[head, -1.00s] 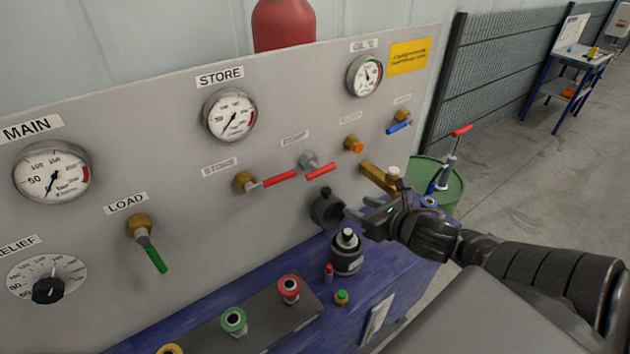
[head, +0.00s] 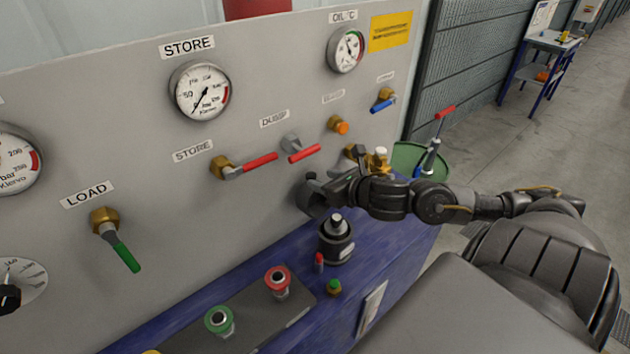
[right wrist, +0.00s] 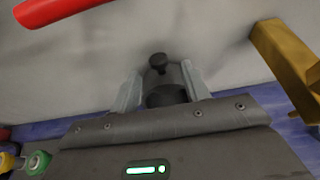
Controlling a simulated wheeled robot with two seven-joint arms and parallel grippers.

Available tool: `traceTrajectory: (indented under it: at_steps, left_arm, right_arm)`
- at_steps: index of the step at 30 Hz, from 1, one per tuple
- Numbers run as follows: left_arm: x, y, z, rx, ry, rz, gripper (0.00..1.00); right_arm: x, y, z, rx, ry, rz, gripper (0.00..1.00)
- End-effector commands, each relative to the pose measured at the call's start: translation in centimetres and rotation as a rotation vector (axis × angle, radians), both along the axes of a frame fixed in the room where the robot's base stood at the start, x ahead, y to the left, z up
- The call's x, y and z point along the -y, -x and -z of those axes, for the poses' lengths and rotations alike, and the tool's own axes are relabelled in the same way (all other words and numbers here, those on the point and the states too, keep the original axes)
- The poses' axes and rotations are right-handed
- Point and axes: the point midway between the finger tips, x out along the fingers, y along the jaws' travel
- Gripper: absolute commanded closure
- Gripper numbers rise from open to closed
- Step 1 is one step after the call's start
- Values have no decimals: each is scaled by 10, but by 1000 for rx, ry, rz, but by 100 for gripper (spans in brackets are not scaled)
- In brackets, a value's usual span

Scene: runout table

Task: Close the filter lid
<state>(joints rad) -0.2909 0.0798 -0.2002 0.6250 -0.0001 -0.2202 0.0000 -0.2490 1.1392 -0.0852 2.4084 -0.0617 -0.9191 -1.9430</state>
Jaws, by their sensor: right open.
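The filter housing (head: 311,197) is a short dark cylinder on the grey panel, below the red-handled valves. In the right wrist view the housing (right wrist: 166,98) shows a dark round opening, with a lid piece bearing a black knob (right wrist: 158,62) at its upper side. How far the lid stands open is hard to tell. My right gripper (head: 337,188) is at the housing, partly hiding it. In the right wrist view the open jaws (right wrist: 161,74) have one pale finger on each side of the housing and knob; contact is unclear. My left gripper is not in view.
A brass fitting (right wrist: 285,62) sticks out right of the jaws. A red valve handle (head: 304,153) is above the housing. A black canister (head: 336,244) stands below on the blue bench (head: 270,255), near red and green buttons. A green drum (head: 408,160) stands beyond the panel.

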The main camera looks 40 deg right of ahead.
Motion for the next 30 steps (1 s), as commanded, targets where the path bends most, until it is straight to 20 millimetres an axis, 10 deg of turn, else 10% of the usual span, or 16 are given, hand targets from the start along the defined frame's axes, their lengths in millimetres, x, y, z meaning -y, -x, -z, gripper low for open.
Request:
traceTrajectory:
  at_steps: [20, 30]
  left_arm:
    - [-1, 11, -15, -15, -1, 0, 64]
    - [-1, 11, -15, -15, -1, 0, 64]
  right_arm:
    - [-1, -37, 13, 2, 0, -4, 54]
    - [-1, -36, 12, 2, 1, -4, 97]
